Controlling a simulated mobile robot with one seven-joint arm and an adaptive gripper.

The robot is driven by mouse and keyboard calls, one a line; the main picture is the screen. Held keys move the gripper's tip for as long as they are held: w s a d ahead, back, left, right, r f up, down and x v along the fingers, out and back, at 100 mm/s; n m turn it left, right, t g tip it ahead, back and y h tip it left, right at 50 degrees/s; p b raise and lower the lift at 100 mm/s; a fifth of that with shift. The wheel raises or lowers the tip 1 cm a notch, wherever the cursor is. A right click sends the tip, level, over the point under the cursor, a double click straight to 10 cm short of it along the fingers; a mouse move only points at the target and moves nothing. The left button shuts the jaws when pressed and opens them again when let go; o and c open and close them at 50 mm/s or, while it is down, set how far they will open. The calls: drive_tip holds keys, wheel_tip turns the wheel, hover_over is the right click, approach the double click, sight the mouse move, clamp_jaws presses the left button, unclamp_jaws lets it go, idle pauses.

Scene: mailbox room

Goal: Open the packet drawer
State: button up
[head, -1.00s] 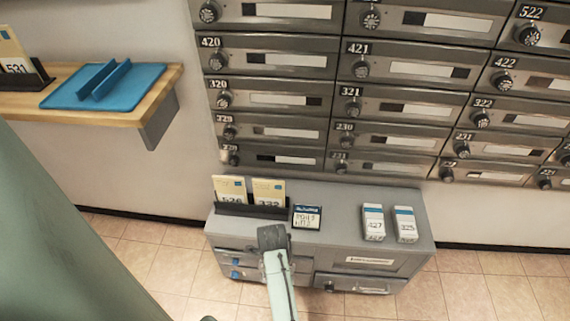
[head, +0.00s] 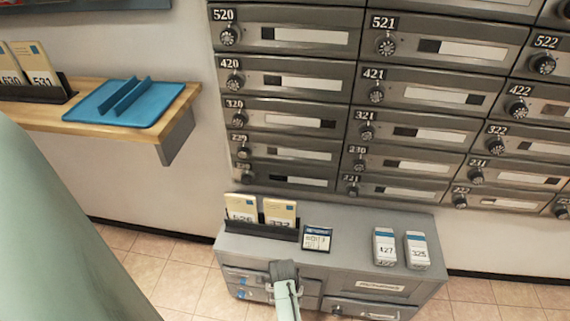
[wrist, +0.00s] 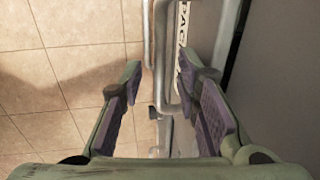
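The grey cabinet (head: 345,250) stands low against the wall under the mailboxes. In the wrist view, a label plate beginning "PACK" (wrist: 183,28) shows beside a silver bar handle (wrist: 161,50). My gripper (wrist: 160,70) is open, its two fingers on either side of part of the handle; I cannot tell if they touch it. In the head view, my gripper (head: 284,271) is at the cabinet's front, where my arm hides part of the drawer fronts. A lower right drawer (head: 362,309) looks closed.
On the cabinet top are a card rack (head: 260,231), a small sign (head: 317,238) and two white boxes (head: 384,246). A wooden shelf (head: 150,128) with a blue tray (head: 130,102) is at the left. Tiled floor (wrist: 55,70) is clear left of the handle.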

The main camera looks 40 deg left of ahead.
drive_tip(key=shift+c, duration=0.5)
clamp_jaws()
